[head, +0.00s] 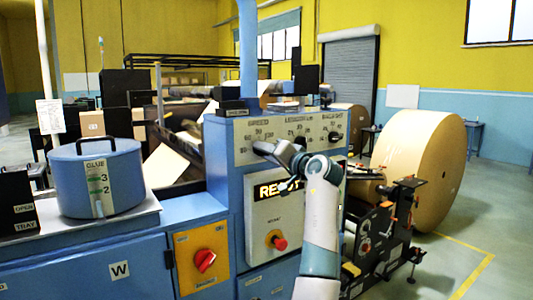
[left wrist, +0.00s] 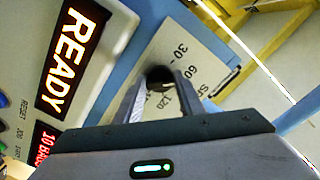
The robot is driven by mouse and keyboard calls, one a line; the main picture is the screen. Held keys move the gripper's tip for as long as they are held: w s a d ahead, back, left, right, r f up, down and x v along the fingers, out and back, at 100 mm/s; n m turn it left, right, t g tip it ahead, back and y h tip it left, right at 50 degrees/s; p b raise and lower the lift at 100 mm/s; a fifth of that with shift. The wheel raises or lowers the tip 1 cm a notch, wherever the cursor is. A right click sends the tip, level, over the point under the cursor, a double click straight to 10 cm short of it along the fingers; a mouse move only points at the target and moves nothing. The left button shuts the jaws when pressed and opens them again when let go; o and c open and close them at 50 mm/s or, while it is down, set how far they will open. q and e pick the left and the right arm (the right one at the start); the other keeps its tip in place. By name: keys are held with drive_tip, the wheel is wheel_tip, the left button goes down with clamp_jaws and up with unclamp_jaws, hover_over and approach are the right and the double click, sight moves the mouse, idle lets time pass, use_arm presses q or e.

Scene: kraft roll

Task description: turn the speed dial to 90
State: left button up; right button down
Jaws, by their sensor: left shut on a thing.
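The speed dial (left wrist: 159,74) is a dark round knob on the pale scale panel (head: 245,130) of the blue machine. In the left wrist view it sits between the two fingers of my left gripper (left wrist: 160,92), which is shut on it. In the head view my left gripper (head: 268,149) is at the knob below the SPEED label and mostly covers it. The numbers 30, 60 and 120 show around the knob in the left wrist view; the 90 and the pointer cannot be made out. My right gripper is not in view.
Below are a lit READY display (head: 278,189) and a red button (head: 278,241). A blue glue pot (head: 78,180) and a red rotary switch (head: 205,260) are left. A kraft roll (head: 425,165) stands right.

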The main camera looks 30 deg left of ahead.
use_arm(q)
drive_tip(key=shift+r+m+p, duration=0.15)
drive_tip(key=shift+m+p, duration=3.6)
drive_tip(key=shift+m, duration=0.65)
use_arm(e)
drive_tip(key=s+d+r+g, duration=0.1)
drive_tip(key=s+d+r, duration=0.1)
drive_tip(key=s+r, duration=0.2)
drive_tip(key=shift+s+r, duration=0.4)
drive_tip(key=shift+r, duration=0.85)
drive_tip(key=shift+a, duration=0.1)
use_arm(q)
drive_tip(key=o, duration=1)
drive_tip(key=shift+o, duration=0.2)
